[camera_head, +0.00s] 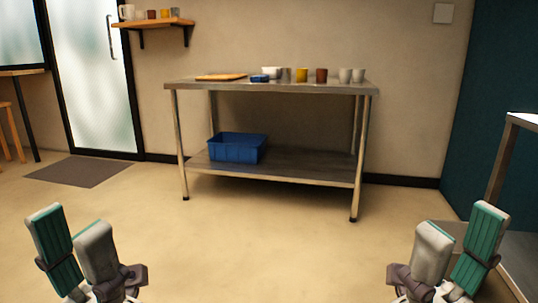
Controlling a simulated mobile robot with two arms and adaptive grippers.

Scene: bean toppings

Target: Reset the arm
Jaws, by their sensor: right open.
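My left gripper (68,222) is at the bottom left of the head view, fingers pointing up. Its two fingers stand apart with nothing between them. My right gripper (463,222) is at the bottom right in a mirrored pose, also open and empty. Both are in front of the floor, well apart from each other and away from the steel table (300,87). The lower parts of both grippers are cut off by the picture's bottom edge.
The steel table holds a wooden board (221,77), a small blue item (259,79) and several cups; a blue bin (237,148) sits on its lower shelf. Another table (524,119) stands at the right edge, near my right gripper in the picture. The middle floor is clear.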

